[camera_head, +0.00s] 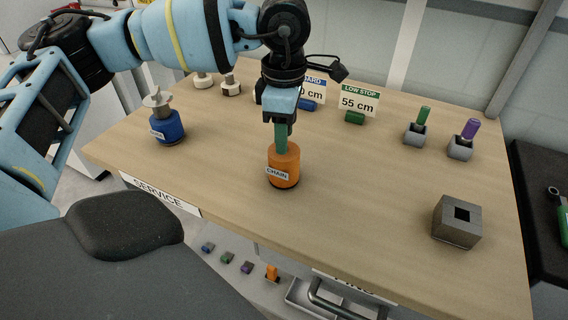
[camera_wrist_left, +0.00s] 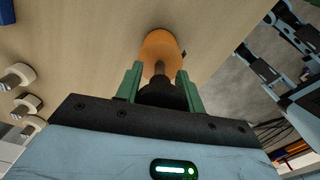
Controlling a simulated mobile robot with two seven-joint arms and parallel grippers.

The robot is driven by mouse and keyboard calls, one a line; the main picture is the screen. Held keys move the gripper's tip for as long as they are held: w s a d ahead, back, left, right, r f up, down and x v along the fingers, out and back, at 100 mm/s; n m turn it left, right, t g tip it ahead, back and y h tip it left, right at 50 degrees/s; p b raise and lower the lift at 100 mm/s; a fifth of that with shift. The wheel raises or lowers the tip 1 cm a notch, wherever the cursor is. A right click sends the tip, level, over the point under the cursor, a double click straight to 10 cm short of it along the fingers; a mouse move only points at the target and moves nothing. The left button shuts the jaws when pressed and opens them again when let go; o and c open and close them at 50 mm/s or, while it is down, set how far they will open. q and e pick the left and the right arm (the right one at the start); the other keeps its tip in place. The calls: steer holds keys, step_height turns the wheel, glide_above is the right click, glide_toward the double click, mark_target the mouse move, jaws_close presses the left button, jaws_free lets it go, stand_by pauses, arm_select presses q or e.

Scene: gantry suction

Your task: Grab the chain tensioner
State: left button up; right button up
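The chain tensioner is an orange cylinder (camera_head: 284,168) with a white CHAIN label, standing upright near the middle of the table. It also shows in the left wrist view (camera_wrist_left: 158,46), with a slim shaft and a dark, wider top. My left gripper (camera_head: 281,150) points down over it. In the left wrist view its green fingers (camera_wrist_left: 160,78) stand apart, one on each side of the shaft and dark top. The fingers look open; whether they touch the dark top is hard to tell. In the head view a finger hides the shaft. My right gripper is not in view.
A blue cylinder (camera_head: 167,127) with a metal top stands to the left. A grey block with a square hole (camera_head: 457,221) is at the right front. Small green (camera_head: 416,130) and purple (camera_head: 463,140) pegged blocks and a 55 cm sign (camera_head: 358,100) stand behind. Bare tabletop surrounds the tensioner.

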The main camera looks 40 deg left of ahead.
arm_select(q)
jaws_close()
steer(key=shift+r, duration=0.1)
